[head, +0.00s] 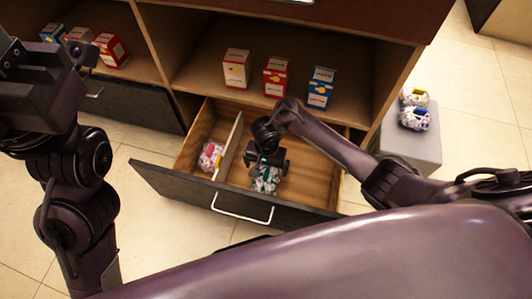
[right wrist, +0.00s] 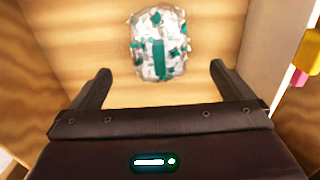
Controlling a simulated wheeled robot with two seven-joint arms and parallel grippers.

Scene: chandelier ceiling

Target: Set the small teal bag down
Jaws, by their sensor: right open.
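The small teal bag (head: 265,181), white with teal patches, is in the larger right compartment of the open drawer (head: 315,181). In the right wrist view the bag (right wrist: 160,46) lies on the wooden drawer bottom, just beyond the fingertips. My right gripper (head: 266,160) is over that compartment, pointing down. Its fingers (right wrist: 160,72) are open and apart from the bag, with nothing between them. In the head view the gripper covers part of the bag. My left gripper (head: 78,58) is at the upper left; its fingers do not show clearly.
A pink and white bag (head: 210,156) lies in the drawer's left compartment, behind a wooden divider (head: 229,147). Several small boxes (head: 276,78) stand on the shelf above. Two patterned bags (head: 415,117) sit on a grey block (head: 412,150) at the right.

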